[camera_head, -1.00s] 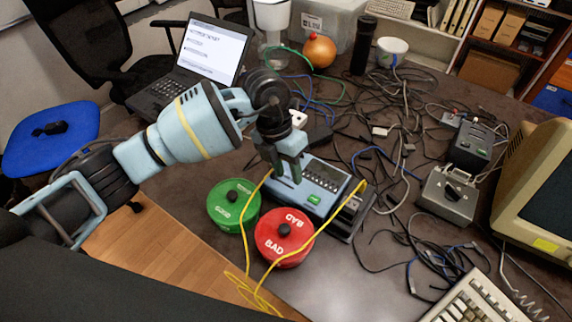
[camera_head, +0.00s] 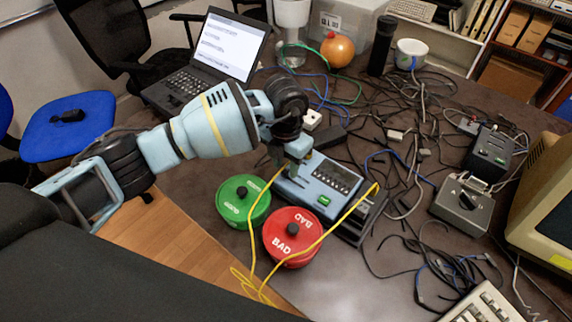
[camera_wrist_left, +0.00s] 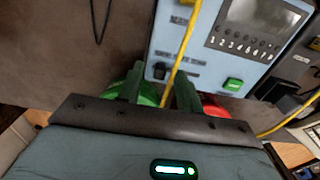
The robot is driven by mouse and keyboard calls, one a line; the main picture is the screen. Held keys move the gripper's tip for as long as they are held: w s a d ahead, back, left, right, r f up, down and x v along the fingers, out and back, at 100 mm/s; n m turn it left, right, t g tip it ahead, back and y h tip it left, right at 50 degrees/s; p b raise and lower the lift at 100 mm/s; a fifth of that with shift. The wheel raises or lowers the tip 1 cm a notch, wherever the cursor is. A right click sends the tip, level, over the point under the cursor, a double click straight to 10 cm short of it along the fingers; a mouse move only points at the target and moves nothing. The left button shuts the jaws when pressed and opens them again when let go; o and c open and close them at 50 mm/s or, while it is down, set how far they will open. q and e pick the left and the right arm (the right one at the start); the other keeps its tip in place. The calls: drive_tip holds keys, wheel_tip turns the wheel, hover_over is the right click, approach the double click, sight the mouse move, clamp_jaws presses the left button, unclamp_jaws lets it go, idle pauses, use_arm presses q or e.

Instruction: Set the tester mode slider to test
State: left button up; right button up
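The tester (camera_head: 331,177) is a light-blue box with a dark screen and a green button, on the table in the head view. In the left wrist view its face (camera_wrist_left: 205,65) shows numbered lights, a green button (camera_wrist_left: 232,85), small labels and a dark round part (camera_wrist_left: 158,71). I cannot clearly make out the mode slider or its setting. My left gripper (camera_head: 290,163) is at the tester's left end. In the left wrist view its two fingers (camera_wrist_left: 158,92) are apart, with a yellow cable (camera_wrist_left: 180,55) showing between them. My right gripper is not in view.
Green (camera_head: 243,202) and red (camera_head: 291,237) round containers stand close in front of the tester. The yellow cable loops over the tester and past them. Tangled cables (camera_head: 400,130) cover the table behind and right. A laptop (camera_head: 215,60) stands at the back left.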

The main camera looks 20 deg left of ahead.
use_arm(q)
drive_tip(key=shift+f, duration=0.55)
clamp_jaws()
drive_tip(key=shift+d, duration=0.15)
